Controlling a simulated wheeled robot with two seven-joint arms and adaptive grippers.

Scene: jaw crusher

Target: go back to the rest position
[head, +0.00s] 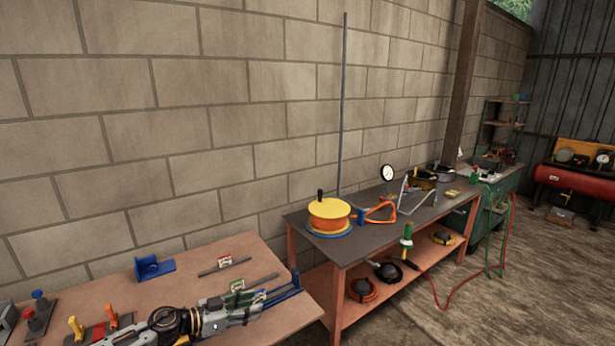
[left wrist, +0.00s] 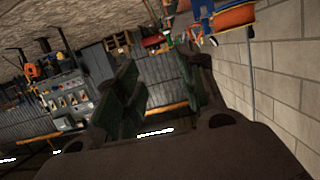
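My left gripper (head: 262,296) reaches in low from the left in the head view, over the wooden table at the bottom left. In the left wrist view the two dark green finger pads (left wrist: 160,88) stand apart with nothing between them, so it is open and empty. My right gripper is not in view.
The wooden table (head: 200,268) holds a blue bracket (head: 153,268), a thin dark rod (head: 224,266) and red and yellow-handled tools at the left. A dark-topped workbench (head: 375,235) carries an orange drum with a yellow lid (head: 329,213). Open floor (head: 540,280) lies at the right.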

